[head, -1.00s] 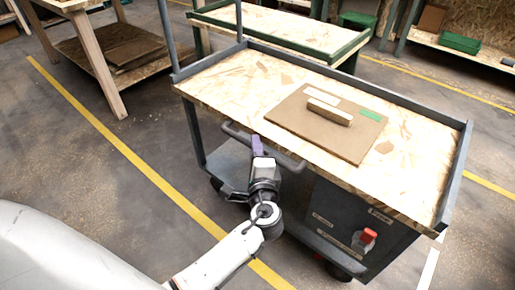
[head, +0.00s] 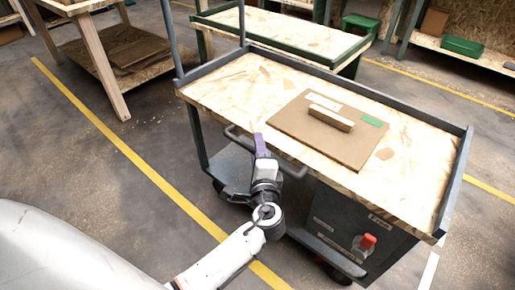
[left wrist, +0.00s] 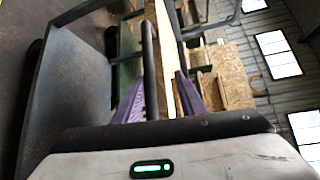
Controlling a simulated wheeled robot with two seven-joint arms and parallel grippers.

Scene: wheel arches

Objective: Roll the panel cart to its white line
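The panel cart has a chipboard top (head: 225,98) with a grey rim and a dark handle bar (head: 296,172) along its near side. A brown panel (head: 340,148) with a wooden block and a green label lies flat on top. My left gripper (head: 259,142) is at the handle, its purple fingers pointing at the cart. In the left wrist view, the fingers stand apart, with the handle bar (left wrist: 150,70) between them and clear space on the right side. A short piece of white line (head: 429,270) shows on the floor by the cart's right end. My right gripper is out of view.
A yellow floor line (head: 130,155) runs along the near left of the cart. A wooden bench (head: 95,60) stands at the left, a green-framed table (head: 285,32) just behind the cart. A red knob (head: 367,241) sits on the cart's lower box.

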